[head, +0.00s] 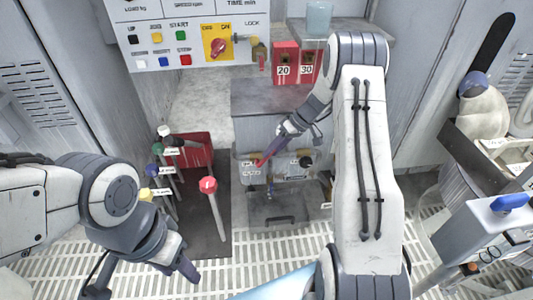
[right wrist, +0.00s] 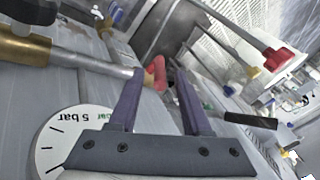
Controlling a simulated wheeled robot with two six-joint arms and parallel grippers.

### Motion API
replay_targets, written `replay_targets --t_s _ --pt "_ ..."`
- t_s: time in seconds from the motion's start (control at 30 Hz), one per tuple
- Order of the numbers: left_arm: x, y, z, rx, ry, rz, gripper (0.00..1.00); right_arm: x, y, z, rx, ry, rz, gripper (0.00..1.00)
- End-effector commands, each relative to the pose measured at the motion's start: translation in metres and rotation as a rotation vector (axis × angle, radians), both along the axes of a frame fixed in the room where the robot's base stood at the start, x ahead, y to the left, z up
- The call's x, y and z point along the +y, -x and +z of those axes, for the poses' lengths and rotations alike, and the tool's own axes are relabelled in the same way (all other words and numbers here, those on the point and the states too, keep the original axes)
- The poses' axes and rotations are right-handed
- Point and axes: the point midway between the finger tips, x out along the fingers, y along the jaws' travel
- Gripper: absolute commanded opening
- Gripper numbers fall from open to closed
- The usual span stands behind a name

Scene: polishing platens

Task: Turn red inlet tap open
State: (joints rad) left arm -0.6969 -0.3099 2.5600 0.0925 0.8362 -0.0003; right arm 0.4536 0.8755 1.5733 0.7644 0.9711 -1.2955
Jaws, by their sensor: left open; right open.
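The red inlet tap's handle (head: 258,163) shows small at the left of the low grey unit in the head view, partly hidden by my right gripper. In the right wrist view the red handle (right wrist: 157,75) sits at the end of a metal pipe, between the fingertips and close to the left finger. Whether they touch, I cannot tell. My right gripper (head: 268,152) is open around or just before the handle; its purple fingers show in the wrist view (right wrist: 160,84). My left gripper (head: 140,283) is open and empty, low at the left.
A gauge (right wrist: 65,145) marked 5 bar lies beside the right gripper. A red-topped rod (head: 208,185) and several colour-topped rods stand left of the unit. A control panel (head: 185,40) and red boxes 20 and 30 (head: 285,65) are behind.

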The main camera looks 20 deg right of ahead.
Motion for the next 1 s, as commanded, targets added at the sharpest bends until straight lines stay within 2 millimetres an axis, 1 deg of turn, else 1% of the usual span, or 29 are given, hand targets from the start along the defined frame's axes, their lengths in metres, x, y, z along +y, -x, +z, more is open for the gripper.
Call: replay_targets --t_s 0.03,0.1,0.23,0.4,0.63,0.67,0.7,0.73,0.77,0.8,0.87,0.97,1.0 --pt "0.0 0.0 0.012 0.0 0.0 0.0 0.5 -0.007 0.002 0.015 -0.001 0.001 -0.001 0.48" --pt "0.0 0.0 0.018 0.0 0.0 0.0 0.5 -0.014 0.004 0.025 0.0 0.0 -0.002 0.48" --pt "0.0 0.0 0.025 0.0 0.0 0.0 0.5 -0.024 0.007 0.039 0.0 0.0 0.0 0.48" --pt "0.0 0.0 0.028 0.0 0.0 0.0 0.5 -0.03 0.009 0.045 0.001 -0.001 0.001 0.48" --pt "0.0 0.0 0.028 0.0 0.0 0.0 0.5 -0.03 0.009 0.044 0.001 -0.001 0.002 0.48" --pt "0.0 0.0 0.028 0.0 0.0 0.0 0.5 -0.03 0.009 0.044 0.001 -0.001 0.002 0.45" --pt "0.0 0.0 0.028 0.0 0.0 0.0 0.5 -0.029 0.009 0.045 0.001 0.0 0.002 0.29" --pt "0.0 0.0 0.028 0.0 0.0 0.0 0.5 -0.027 0.009 0.046 0.004 0.001 0.004 0.18" --pt "0.0 0.0 0.029 0.0 0.0 0.0 0.5 -0.024 0.01 0.049 0.007 0.005 0.006 0.06" --pt "0.0 0.0 0.031 0.0 0.0 0.0 0.5 -0.017 0.011 0.054 0.015 0.012 0.013 0.0" --pt "0.0 0.0 0.034 0.0 0.0 0.0 0.5 0.001 0.015 0.067 0.039 0.031 0.027 0.0" --pt "0.0 0.0 0.044 0.0 0.0 0.0 0.5 0.045 0.031 0.098 0.09 0.084 0.062 0.0" --pt "0.0 0.0 0.049 0.0 0.0 0.0 0.5 0.068 0.041 0.114 0.112 0.11 0.082 0.0"
